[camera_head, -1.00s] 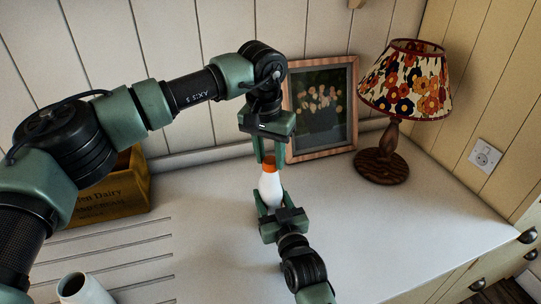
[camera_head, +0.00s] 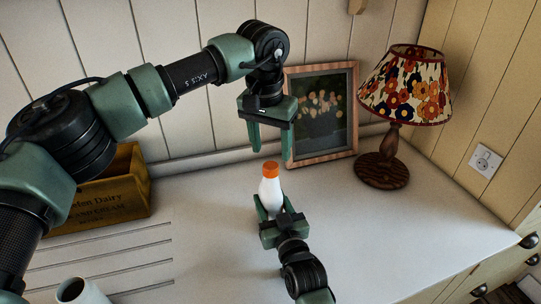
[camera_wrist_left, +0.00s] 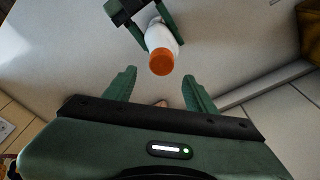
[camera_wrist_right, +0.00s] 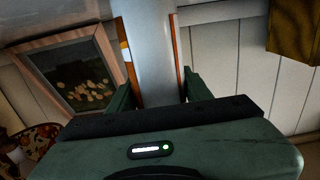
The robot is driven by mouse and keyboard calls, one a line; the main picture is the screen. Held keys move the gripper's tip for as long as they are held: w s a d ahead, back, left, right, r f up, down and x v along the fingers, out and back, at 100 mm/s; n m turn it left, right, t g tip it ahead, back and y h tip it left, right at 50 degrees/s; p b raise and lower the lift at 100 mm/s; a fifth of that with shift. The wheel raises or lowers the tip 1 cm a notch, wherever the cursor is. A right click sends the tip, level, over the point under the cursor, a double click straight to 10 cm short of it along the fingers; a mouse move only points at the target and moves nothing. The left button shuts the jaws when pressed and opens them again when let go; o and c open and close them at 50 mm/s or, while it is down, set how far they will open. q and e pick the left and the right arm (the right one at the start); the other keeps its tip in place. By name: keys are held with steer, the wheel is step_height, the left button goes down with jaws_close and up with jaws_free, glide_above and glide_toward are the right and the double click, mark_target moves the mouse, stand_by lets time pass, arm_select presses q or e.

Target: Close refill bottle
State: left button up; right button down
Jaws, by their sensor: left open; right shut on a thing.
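The white refill bottle (camera_head: 268,192) stands upright at the middle of the counter in the head view, with its orange cap (camera_head: 271,169) on top. It also shows in the left wrist view, with the orange cap (camera_wrist_left: 161,61) facing that camera. My right gripper (camera_head: 269,207) is shut around the lower part of the bottle, which fills the space between its fingers in the right wrist view (camera_wrist_right: 152,60). My left gripper (camera_head: 270,150) is open and empty, above and apart from the cap, its fingers pointing down.
A framed flower picture (camera_head: 322,112) leans at the wall behind the bottle. A table lamp (camera_head: 382,170) stands to its right, and a wooden crate (camera_head: 120,198) to the left. A whitish open-topped vessel (camera_head: 82,291) is at the lower left. The right-hand counter (camera_head: 420,235) is clear.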

arm_select(q)
steer(key=shift+c, duration=0.5)
steer(key=n, duration=0.4)
steer(key=shift+w+r, duration=0.1)
steer(key=shift+r, duration=0.15)
arm_select(e)
steer(key=shift+r, duration=0.1)
arm_select(q)
steer(key=n, duration=0.5)
steer(key=shift+w+r, duration=0.1)
steer(key=shift+r, duration=0.05)
steer(key=n, duration=0.4)
steer(key=shift+r+n+g, duration=0.2)
steer(key=shift+n+g, duration=0.1)
steer(key=shift+n, duration=0.1)
steer(key=n, duration=0.5)
steer(key=shift+r+y, duration=0.2)
steer(key=shift+y, duration=0.1)
steer(key=n, duration=0.7)
steer(key=shift+r+g, duration=0.3)
steer(key=n, duration=0.5)
steer(key=shift+r, duration=0.2)
steer(key=n, duration=0.4)
steer(key=shift+r+n, duration=0.15)
steer(key=shift+n, duration=0.25)
